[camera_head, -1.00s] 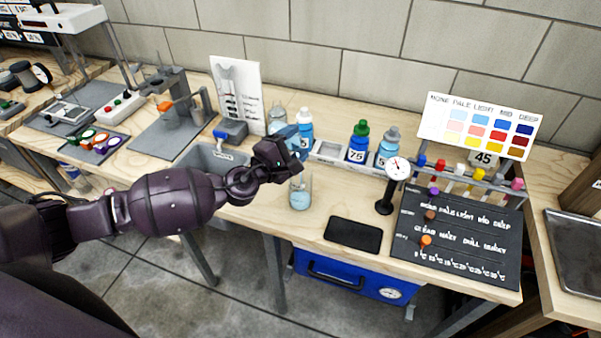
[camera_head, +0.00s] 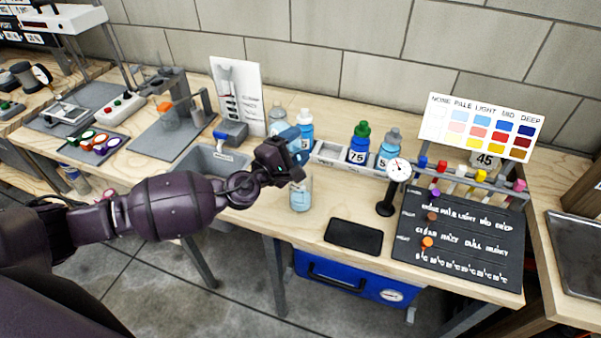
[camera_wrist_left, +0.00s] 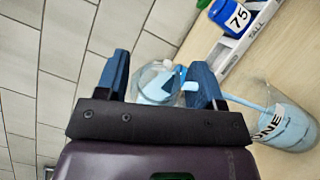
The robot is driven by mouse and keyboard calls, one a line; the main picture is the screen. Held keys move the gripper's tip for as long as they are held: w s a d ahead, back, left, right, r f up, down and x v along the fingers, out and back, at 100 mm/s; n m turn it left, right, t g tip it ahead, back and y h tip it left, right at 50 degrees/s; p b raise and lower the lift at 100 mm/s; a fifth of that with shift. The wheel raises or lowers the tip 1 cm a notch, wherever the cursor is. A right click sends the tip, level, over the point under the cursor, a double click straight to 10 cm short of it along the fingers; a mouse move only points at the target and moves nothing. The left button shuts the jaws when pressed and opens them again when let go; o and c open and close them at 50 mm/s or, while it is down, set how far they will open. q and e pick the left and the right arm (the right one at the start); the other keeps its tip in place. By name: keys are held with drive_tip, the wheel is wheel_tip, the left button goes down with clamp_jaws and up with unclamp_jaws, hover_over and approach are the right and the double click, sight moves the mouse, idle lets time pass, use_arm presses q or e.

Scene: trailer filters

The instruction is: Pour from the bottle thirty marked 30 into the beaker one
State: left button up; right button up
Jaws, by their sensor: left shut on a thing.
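My left gripper (camera_head: 296,147) is shut on a clear bottle (camera_wrist_left: 157,84) with pale blue liquid, seen between the blue fingers in the left wrist view (camera_wrist_left: 160,80). The bottle is tipped, its neck pointing toward the beaker. A thin pale blue stream (camera_wrist_left: 247,103) runs from the neck side into the beaker. No number on the held bottle can be read. The beaker one (camera_head: 301,198) stands upright on the bench below the gripper. It also shows in the left wrist view (camera_wrist_left: 284,128), labelled ONE, with pale blue liquid inside. My right gripper is not in view.
A bottle marked 75 (camera_head: 358,145), another blue bottle (camera_head: 388,148) and a white-capped one (camera_head: 305,126) stand behind. A grey sink (camera_head: 205,160) is left.

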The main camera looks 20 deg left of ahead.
use_arm(q)
drive_tip(key=shift+d+r, duration=0.1)
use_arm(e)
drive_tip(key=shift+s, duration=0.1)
use_arm(q)
drive_tip(key=shift+s+m, duration=0.15)
drive_tip(key=shift+m, duration=0.15)
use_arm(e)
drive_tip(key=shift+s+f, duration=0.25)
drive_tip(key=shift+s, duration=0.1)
use_arm(q)
drive_tip(key=shift+d+m, duration=0.15)
drive_tip(key=shift+m, duration=0.15)
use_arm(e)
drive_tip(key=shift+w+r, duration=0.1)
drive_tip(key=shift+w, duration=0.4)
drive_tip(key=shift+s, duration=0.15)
use_arm(q)
drive_tip(key=shift+s, duration=0.1)
drive_tip(key=shift+m, duration=0.3)
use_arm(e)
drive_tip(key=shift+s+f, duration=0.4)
use_arm(q)
drive_tip(key=shift+m+h+b, duration=0.3)
drive_tip(key=shift+h+b, duration=0.05)
drive_tip(key=shift+h, duration=0.05)
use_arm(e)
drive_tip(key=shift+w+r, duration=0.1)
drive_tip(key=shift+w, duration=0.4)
